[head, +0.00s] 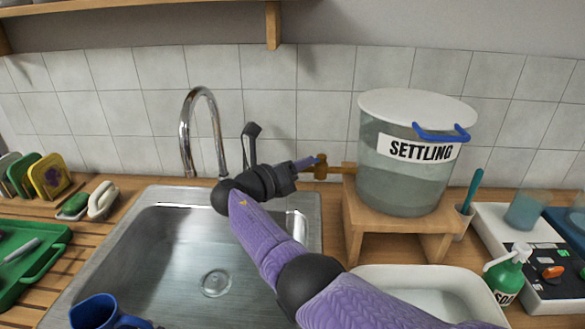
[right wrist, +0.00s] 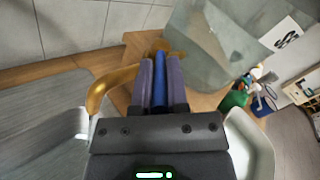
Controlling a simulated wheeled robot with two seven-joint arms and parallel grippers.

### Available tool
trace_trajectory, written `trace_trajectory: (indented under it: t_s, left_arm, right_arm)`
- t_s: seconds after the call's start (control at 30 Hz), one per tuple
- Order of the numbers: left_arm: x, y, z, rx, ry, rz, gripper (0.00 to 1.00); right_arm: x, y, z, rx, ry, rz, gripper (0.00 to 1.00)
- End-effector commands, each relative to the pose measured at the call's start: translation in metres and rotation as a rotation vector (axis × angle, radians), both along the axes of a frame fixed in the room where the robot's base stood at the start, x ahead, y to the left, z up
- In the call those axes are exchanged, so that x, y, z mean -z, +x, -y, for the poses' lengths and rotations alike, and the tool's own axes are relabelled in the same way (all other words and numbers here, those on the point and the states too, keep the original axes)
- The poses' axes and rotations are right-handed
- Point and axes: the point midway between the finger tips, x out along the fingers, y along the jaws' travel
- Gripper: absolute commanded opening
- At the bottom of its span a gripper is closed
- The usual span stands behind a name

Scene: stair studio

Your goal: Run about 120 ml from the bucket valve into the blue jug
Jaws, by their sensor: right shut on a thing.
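The clear bucket labelled SETTLING (head: 405,175) stands on a wooden stand and holds cloudy liquid. Its brass valve (head: 322,168) sticks out to the left, toward the sink. My right gripper (head: 306,163) is shut on the blue valve lever (right wrist: 160,80), which lies between its two fingers in the right wrist view. The brass spout (right wrist: 98,97) curves down left of the fingers there; no stream of liquid shows. The blue jug (head: 95,313) is at the bottom left of the head view, cut off by the frame edge, well away from the valve. My left gripper is out of view.
The steel sink (head: 170,262) with a tall faucet (head: 184,130) fills the middle left. A wooden stand (head: 362,228) bears the bucket. A white basin (head: 375,272) is in front of it. A green bottle (head: 507,275) stands at right, a green tray (head: 55,240) at left.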

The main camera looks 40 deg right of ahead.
Motion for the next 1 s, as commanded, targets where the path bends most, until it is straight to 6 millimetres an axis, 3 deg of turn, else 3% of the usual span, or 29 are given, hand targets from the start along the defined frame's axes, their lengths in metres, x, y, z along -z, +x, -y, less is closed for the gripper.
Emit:
trace_trajectory:
  t_s: [0.27, 0.3, 0.43, 0.73, 1.0]
  left_arm:
    - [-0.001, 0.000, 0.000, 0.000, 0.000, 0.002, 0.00]
    - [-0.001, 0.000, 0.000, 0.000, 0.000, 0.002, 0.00]
    - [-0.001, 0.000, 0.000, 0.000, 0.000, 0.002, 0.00]
    - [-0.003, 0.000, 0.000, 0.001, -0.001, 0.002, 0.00]
    - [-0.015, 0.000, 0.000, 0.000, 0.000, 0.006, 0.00]
  right_arm:
    - [0.001, 0.000, 0.000, 0.000, 0.002, -0.002, 0.00]
    - [0.001, 0.000, 0.000, 0.000, 0.002, -0.001, 0.25]
    - [0.001, 0.000, 0.000, 0.000, 0.002, -0.001, 0.52]
    - [0.000, 0.000, -0.006, -0.001, 0.002, 0.000, 0.53]
    - [-0.001, -0.006, -0.077, -0.005, 0.003, -0.001, 0.53]
